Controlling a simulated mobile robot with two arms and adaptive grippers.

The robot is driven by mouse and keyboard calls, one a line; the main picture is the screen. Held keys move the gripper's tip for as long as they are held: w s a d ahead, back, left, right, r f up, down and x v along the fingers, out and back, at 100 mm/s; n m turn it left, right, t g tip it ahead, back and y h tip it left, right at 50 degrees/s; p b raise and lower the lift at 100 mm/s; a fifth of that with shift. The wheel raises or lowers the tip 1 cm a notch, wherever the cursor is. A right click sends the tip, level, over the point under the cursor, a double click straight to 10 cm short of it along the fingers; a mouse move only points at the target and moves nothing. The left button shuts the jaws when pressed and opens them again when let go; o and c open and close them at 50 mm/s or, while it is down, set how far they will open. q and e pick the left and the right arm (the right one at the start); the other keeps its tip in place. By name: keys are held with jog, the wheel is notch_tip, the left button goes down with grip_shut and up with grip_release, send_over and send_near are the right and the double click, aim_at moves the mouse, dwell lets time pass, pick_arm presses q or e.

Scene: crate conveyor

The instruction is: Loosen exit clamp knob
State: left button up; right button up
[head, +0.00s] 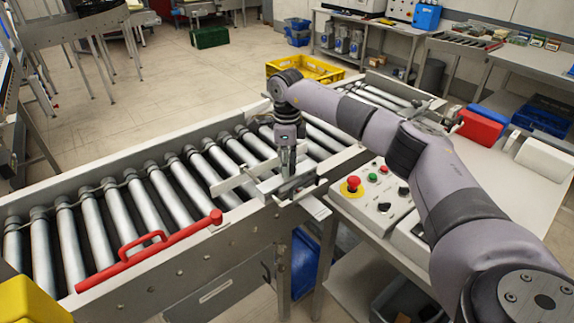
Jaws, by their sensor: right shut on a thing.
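My right gripper (287,172) points down at the exit end of the roller conveyor (247,212), over the metal clamp and guide plates (312,204) on its near side rail. It is shut on the exit clamp knob, which is largely hidden by the fingers and plates. How far the knob is turned cannot be seen. My left gripper is not in view.
A red bar with a handle (152,248) lies along the near rail. A control box (366,190) with a red emergency button stands right of the clamp, below my arm. A yellow crate (322,70) is behind the conveyor. The rollers are empty.

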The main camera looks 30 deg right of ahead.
jog(key=n, duration=0.3)
jog(key=shift+n+b, duration=0.3)
jog(key=shift+r+n, duration=0.1)
jog(key=shift+n, duration=1.5)
jog(key=o, duration=1.2)
jog(key=shift+s, duration=0.1)
jog(key=shift+c, duration=0.2)
notch_tip(320, 180, up, 12)
